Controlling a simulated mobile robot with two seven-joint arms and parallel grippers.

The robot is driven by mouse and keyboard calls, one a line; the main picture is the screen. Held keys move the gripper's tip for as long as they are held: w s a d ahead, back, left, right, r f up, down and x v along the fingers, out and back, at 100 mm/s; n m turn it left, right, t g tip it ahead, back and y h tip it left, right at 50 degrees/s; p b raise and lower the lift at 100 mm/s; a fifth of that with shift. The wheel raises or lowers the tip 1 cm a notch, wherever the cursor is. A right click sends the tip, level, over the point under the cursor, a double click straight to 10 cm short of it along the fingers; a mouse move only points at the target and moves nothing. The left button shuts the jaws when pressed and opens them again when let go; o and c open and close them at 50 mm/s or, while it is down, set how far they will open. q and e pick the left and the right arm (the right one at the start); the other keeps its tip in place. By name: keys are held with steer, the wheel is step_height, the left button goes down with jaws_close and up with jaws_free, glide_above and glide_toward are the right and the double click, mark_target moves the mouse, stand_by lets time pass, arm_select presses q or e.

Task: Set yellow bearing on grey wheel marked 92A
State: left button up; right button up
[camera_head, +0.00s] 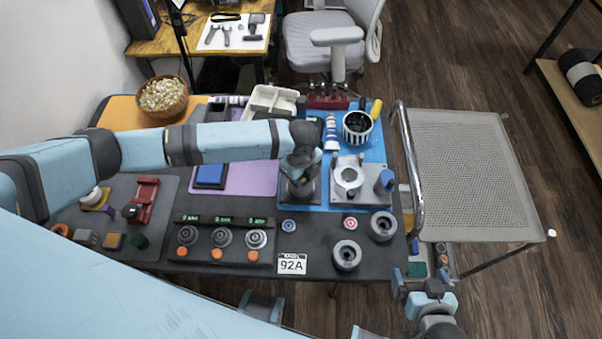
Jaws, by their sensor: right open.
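Two grey wheels lie at the front right of the dark bench, one nearer the front (347,255) and one behind it to the right (382,226). A blue-centred bearing (289,225) and a red-centred bearing (350,222) lie nearby. I cannot pick out a yellow bearing. My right gripper (424,284) is open at the lower right, beyond the bench's right edge. My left gripper (300,187) points down over the blue mat's left side; its fingertips are too dark to read.
A grey fixture (349,176) stands on the blue mat (375,150). A panel with several knobs (220,237) is at the front. A striped cup (357,127) stands at the back. A mesh-topped cart (470,170) stands right of the bench, its top clear.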

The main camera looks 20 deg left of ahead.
arm_select(q)
steer(key=shift+s+f, duration=0.15)
steer(key=shift+f, duration=0.1)
